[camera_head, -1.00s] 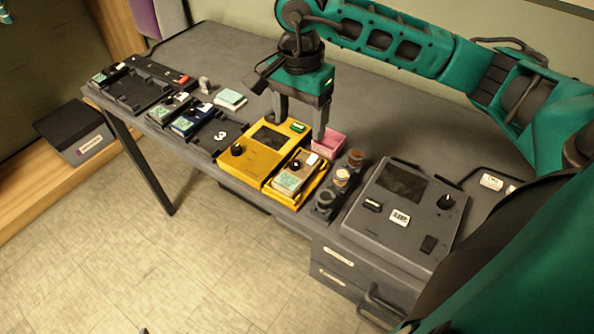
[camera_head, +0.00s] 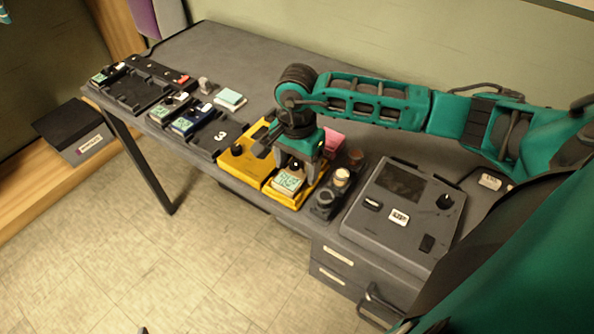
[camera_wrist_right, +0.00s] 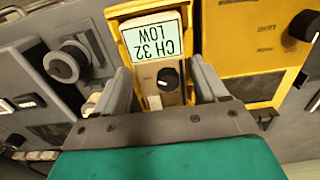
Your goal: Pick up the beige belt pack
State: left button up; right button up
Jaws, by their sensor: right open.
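The beige belt pack (camera_head: 289,181) lies in the bay of the yellow unit (camera_head: 240,168) at the desk's front edge. In the right wrist view the beige belt pack (camera_wrist_right: 152,47) shows a green screen reading "CH 32 LOW" and a black knob. My right gripper (camera_head: 295,167) is down over the pack, and its arm hides the pack's rear part. In the wrist view the right gripper (camera_wrist_right: 163,85) is open, with one finger on each side of the pack's knob end. Whether the fingers touch the pack I cannot tell. My left gripper is not in view.
A dark holder with round knobs or jars (camera_head: 341,178) stands close right of the yellow unit. A grey console (camera_head: 403,217) is further right. A pink block (camera_head: 333,141) sits behind. A blue pack (camera_head: 191,122) and dark trays (camera_head: 137,93) lie left. The desk's back middle is clear.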

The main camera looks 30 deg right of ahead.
jog(key=c, duration=0.9)
jog(key=shift+r, duration=0.15)
